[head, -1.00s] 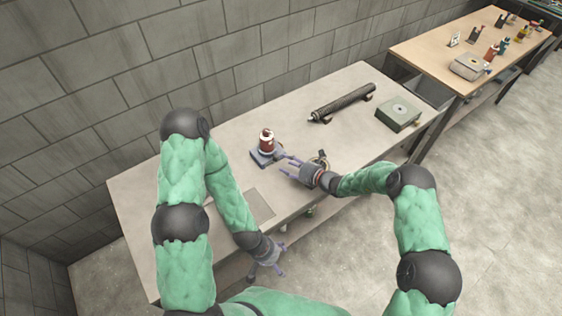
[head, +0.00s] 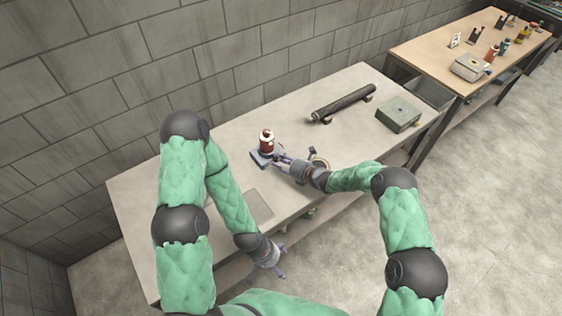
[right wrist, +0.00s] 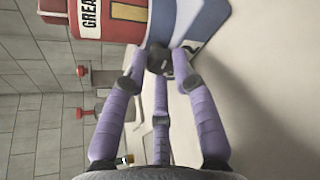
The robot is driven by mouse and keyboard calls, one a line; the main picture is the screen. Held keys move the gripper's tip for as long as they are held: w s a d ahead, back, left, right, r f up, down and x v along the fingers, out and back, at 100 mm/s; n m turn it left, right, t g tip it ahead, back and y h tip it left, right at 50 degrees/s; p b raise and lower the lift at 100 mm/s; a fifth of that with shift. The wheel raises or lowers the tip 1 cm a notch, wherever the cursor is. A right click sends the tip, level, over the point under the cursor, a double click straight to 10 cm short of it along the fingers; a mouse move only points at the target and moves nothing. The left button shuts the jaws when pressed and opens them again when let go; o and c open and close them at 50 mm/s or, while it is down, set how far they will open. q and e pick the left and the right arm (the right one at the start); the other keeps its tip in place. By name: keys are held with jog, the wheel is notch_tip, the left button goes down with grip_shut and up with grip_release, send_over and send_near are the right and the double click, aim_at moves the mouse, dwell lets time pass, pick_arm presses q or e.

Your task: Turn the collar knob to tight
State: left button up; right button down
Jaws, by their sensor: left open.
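A red can (head: 267,143) with a white top stands on a blue-grey base (head: 257,160) on the bench. In the right wrist view, the can (right wrist: 112,18) has a label with lettering, and a small dark knob (right wrist: 158,58) sits beside the base (right wrist: 203,30). I cannot tell surely that this is the collar knob. My right gripper (head: 279,163) reaches the base from the right. Its fingertips (right wrist: 160,72) are around or just in front of the dark knob; contact is unclear. My left gripper (head: 280,262) is open and empty, low at the bench's front edge.
A dark tube (head: 343,103) lies on supports at the back of the bench, with a green box (head: 398,114) to its right. A flat grey plate (head: 257,204) lies at the front left.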

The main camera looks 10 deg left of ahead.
jog(key=shift+d+f+m+b, duration=0.1)
jog(key=shift+m+b, duration=0.4)
jog(key=shift+b, duration=0.1)
jog(key=c, duration=1)
grip_release()
jog(key=shift+d, duration=0.1)
jog(key=v, duration=1.1)
jog(key=shift+d, duration=0.45)
